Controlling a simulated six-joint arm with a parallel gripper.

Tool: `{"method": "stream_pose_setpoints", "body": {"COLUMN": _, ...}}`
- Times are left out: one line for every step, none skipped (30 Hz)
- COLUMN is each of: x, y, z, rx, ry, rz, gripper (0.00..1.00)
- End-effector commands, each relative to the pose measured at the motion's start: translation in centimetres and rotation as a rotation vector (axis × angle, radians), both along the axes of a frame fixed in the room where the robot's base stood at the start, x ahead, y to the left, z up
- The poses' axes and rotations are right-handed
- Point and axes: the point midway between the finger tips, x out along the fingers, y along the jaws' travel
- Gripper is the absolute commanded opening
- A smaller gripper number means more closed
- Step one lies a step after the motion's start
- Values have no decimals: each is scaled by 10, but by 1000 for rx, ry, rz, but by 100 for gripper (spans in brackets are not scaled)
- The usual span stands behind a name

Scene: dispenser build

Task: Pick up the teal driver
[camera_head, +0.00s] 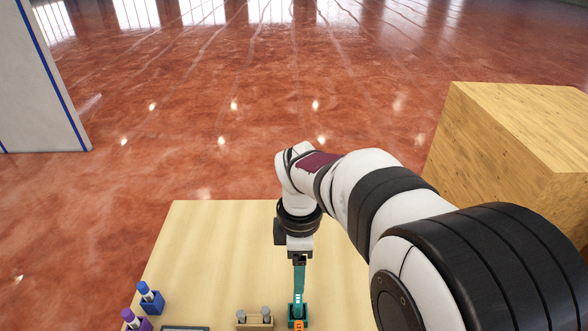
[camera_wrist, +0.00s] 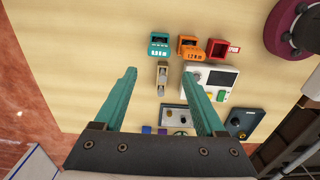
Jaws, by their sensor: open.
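My gripper (camera_head: 299,284) hangs over the wooden table with its long teal fingers pointing down. In the wrist view the two fingers (camera_wrist: 159,74) are spread apart with nothing held between them. A teal labelled block (camera_wrist: 159,47) sits on the table beyond the fingertips in the wrist view. The same teal block (camera_head: 297,314) shows just below my gripper in the head view. I cannot clearly tell the teal driver apart from the teal block and the teal fingers.
An orange block (camera_wrist: 189,46) and a red one (camera_wrist: 222,49) stand beside the teal block. A small stand with grey pegs (camera_head: 255,320) is to its left. Blue (camera_head: 150,300) and purple (camera_head: 136,323) drivers stand at the lower left. The table's far part (camera_head: 220,235) is clear.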

Motion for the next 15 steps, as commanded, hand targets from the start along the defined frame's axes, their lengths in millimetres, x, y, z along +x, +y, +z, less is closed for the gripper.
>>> {"method": "stream_pose_setpoints", "body": {"x": 0, "y": 0, "z": -10, "rx": -2, "ry": 4, "rz": 12, "gripper": 72}}
{"method": "stream_pose_setpoints", "body": {"x": 0, "y": 0, "z": -18, "rx": -3, "ry": 6, "rz": 13, "gripper": 72}}
{"method": "stream_pose_setpoints", "body": {"x": -1, "y": 0, "z": -30, "rx": -2, "ry": 6, "rz": 11, "gripper": 72}}
{"method": "stream_pose_setpoints", "body": {"x": -1, "y": 0, "z": -39, "rx": -3, "ry": 7, "rz": 11, "gripper": 72}}
{"method": "stream_pose_setpoints", "body": {"x": -1, "y": 0, "z": -48, "rx": -2, "ry": 8, "rz": 10, "gripper": 72}}
{"method": "stream_pose_setpoints", "body": {"x": -1, "y": 0, "z": -60, "rx": -2, "ry": 7, "rz": 9, "gripper": 72}}
{"method": "stream_pose_setpoints", "body": {"x": -1, "y": 0, "z": -68, "rx": -2, "ry": 7, "rz": 10, "gripper": 72}}
{"method": "stream_pose_setpoints", "body": {"x": -1, "y": 0, "z": -75, "rx": -2, "ry": 7, "rz": 8, "gripper": 72}}
{"method": "stream_pose_setpoints", "body": {"x": -1, "y": 0, "z": -84, "rx": -1, "ry": 5, "rz": 7, "gripper": 72}}
{"method": "stream_pose_setpoints", "body": {"x": -1, "y": 0, "z": -89, "rx": -1, "ry": 5, "rz": 7, "gripper": 72}}
{"method": "stream_pose_setpoints", "body": {"x": -1, "y": 0, "z": -93, "rx": -1, "ry": 4, "rz": 8, "gripper": 72}}
{"method": "stream_pose_setpoints", "body": {"x": -1, "y": 0, "z": -98, "rx": -1, "ry": 4, "rz": 7, "gripper": 72}}
{"method": "stream_pose_setpoints", "body": {"x": 0, "y": 0, "z": -101, "rx": -1, "ry": 3, "rz": 6, "gripper": 72}}
{"method": "stream_pose_setpoints", "body": {"x": 0, "y": 0, "z": -104, "rx": 0, "ry": 4, "rz": 5, "gripper": 72}}
{"method": "stream_pose_setpoints", "body": {"x": 0, "y": 0, "z": -112, "rx": -1, "ry": 5, "rz": 5, "gripper": 72}}
